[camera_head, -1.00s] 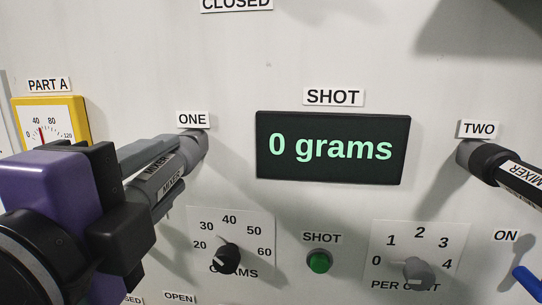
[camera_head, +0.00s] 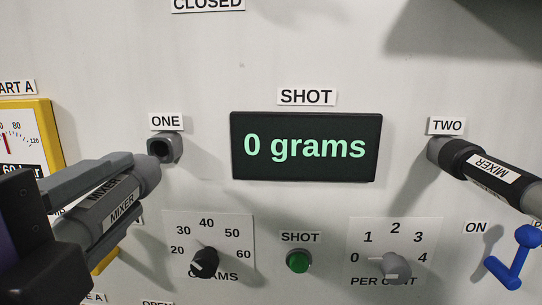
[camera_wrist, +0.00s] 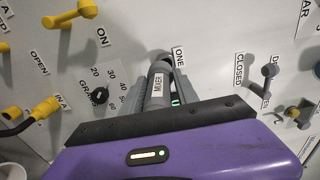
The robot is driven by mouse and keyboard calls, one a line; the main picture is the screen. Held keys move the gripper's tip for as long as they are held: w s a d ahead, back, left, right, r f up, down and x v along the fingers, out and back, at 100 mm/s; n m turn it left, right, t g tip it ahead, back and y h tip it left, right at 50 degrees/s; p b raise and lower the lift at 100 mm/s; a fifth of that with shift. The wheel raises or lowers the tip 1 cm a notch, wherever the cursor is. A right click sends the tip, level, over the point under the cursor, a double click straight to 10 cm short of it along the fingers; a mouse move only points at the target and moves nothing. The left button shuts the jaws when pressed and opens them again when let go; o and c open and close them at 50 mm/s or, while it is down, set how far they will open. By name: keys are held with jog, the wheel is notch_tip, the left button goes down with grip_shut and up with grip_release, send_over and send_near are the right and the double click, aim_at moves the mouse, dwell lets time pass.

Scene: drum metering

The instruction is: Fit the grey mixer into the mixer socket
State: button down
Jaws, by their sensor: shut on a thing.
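The grey mixer (camera_head: 148,176) carries MIXER labels. My gripper (camera_head: 118,190) is shut on it at the left of the head view, and it also shows between the fingers in the wrist view (camera_wrist: 158,86). The mixer's front end points toward the wall panel, just below and left of the grey socket (camera_head: 172,149) under the label ONE. The socket's dark opening is visible and looks empty; the mixer appears apart from it. A black mixer (camera_head: 480,166) sits in the other socket (camera_head: 436,150) under the label TWO.
The shot display (camera_head: 305,147) reads 0 grams. Below it are the grams dial (camera_head: 204,262), the green shot button (camera_head: 299,262) and the per cent dial (camera_head: 396,267). A blue lever (camera_head: 516,260) stands out at the lower right. A yellow gauge (camera_head: 45,110) is at the left.

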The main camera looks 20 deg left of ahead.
aim_at(80, 221)
jog(key=shift+s, duration=0.15)
jog(key=shift+b+v, duration=0.45)
jog(key=shift+v, duration=1.45)
jog(key=shift+d, duration=0.2)
